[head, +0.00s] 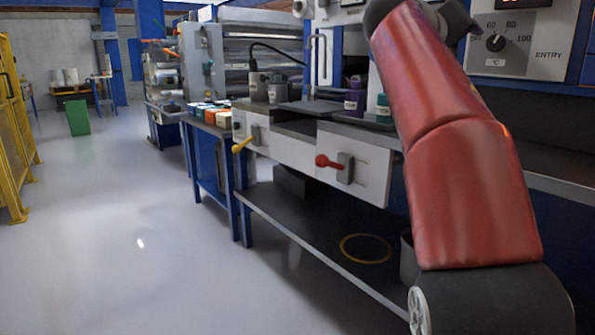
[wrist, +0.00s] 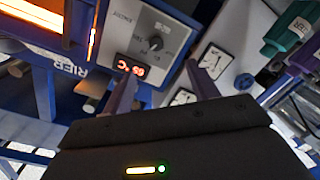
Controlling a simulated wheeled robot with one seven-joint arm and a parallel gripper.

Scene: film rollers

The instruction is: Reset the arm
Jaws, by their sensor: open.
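My gripper (wrist: 160,70) shows in the wrist view with its two purple-grey fingers apart and nothing between them. It faces a tilted grey control panel (wrist: 172,25) with a dark knob and a lit red readout. In the head view my red arm rises on the right, in front of the machine. Its far end leaves the top of the picture, and I cannot make out the gripper there.
The head view shows a bench with a red-handled lever (head: 328,162), a yellow-handled lever (head: 243,145), a purple bottle (head: 354,103) and a teal bottle (head: 383,108). Orange and green boxes (head: 212,114) sit further back. A yellow fence (head: 12,130) stands left. The floor between is clear.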

